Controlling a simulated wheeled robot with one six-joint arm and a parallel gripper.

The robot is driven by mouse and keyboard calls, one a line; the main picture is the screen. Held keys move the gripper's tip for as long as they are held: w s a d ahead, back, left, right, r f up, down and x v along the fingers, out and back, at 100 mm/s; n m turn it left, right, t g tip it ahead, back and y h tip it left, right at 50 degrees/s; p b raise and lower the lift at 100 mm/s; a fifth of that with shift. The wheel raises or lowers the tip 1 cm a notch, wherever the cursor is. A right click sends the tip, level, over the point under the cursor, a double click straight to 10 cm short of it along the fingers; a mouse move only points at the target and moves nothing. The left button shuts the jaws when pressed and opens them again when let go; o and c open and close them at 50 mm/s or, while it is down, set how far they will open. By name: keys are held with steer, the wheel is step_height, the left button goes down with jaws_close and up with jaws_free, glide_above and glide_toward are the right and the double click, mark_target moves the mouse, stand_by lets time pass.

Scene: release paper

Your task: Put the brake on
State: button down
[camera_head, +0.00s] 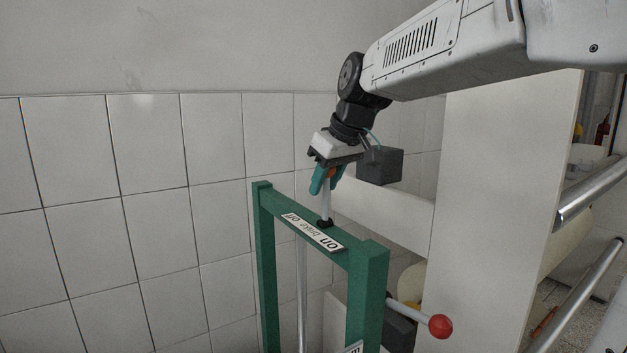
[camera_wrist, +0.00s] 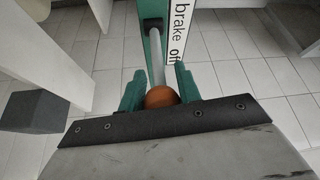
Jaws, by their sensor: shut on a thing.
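A green frame (camera_head: 375,285) stands before the tiled wall. A label (camera_head: 313,231) on its top bar has brake wording; "brake off" reads clearly in the wrist view (camera_wrist: 178,35). A pale brake lever (camera_head: 326,206) rises nearly upright from a black socket (camera_head: 325,223) in the top bar. Its orange knob (camera_wrist: 160,97) sits between the teal fingers in the wrist view. My gripper (camera_head: 326,178) is shut on this knob from above, in line with the lever. The knob is mostly hidden by the fingers in the head view.
A red ball (camera_head: 440,326) on a rod sticks out from the frame's right post. A dark grey block (camera_head: 380,166) shows just right of my gripper. A pale panel (camera_head: 495,200) and metal rails (camera_head: 590,188) stand at the right. Tiled wall (camera_head: 150,200) fills the left.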

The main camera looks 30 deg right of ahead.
mark_target(326, 202)
steer(key=s+t, duration=0.3)
steer(key=shift+d+f, duration=0.2)
steer(key=shift+f, duration=0.05)
steer(key=shift+s+f, duration=0.2)
steer(key=shift+s, duration=0.25)
steer(key=c, duration=1)
jaws_free()
steer(key=shift+c, duration=0.2)
steer(key=shift+d, duration=0.1)
steer(key=v, duration=0.7)
steer(key=shift+s+d+r, duration=0.15)
steer(key=shift+s+r, duration=0.1)
